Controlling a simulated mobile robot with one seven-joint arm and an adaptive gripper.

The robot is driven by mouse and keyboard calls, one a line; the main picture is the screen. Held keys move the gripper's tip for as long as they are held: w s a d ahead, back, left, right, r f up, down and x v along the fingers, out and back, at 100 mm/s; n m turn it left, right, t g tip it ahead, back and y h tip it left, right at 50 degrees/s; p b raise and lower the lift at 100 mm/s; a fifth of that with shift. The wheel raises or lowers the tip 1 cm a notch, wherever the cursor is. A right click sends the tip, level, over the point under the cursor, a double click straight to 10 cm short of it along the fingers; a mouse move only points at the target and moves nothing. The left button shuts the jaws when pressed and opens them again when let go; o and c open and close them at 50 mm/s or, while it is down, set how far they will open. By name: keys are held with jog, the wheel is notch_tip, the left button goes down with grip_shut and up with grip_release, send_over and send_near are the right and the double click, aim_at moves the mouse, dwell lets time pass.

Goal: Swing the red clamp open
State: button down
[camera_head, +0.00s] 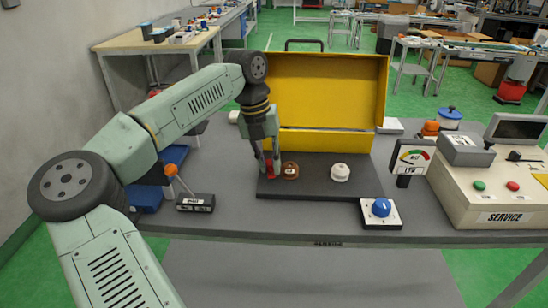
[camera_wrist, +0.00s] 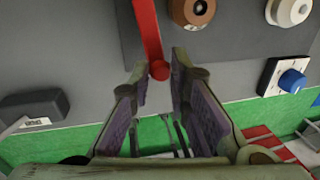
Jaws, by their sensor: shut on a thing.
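The red clamp (camera_wrist: 147,30) is a red bar with a rounded knob at its near end. In the wrist view it reaches from the top edge down to between my gripper's fingers (camera_wrist: 162,74). The fingers sit on either side of the knob and are shut on it. In the head view my gripper (camera_head: 269,167) points down at the left end of a dark base plate (camera_head: 310,186). Only a small red part of the clamp (camera_head: 270,171) shows there; the rest is hidden behind the fingers.
A brown knob (camera_head: 290,170) and a white knob (camera_head: 340,172) stand right of my gripper on the plate. Behind rises a yellow case (camera_head: 320,90). A blue-knob box (camera_head: 381,208) is in front right; a lever box (camera_head: 195,203) stands left. A service console (camera_head: 500,200) is far right.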

jog(key=shift+a+m+p, duration=0.3)
jog(key=shift+a+m, duration=0.1)
jog(key=shift+m, duration=0.5)
jog(key=c, duration=1.5)
grip_release()
jog(key=r, duration=0.4)
jog(key=a+r, duration=0.1)
jog(key=r, duration=0.3)
jog(key=a+r, duration=0.1)
jog(key=r, duration=0.3)
jog(key=shift+w+a, duration=0.2)
jog(key=shift+w, duration=0.05)
jog(key=shift+f, duration=0.1)
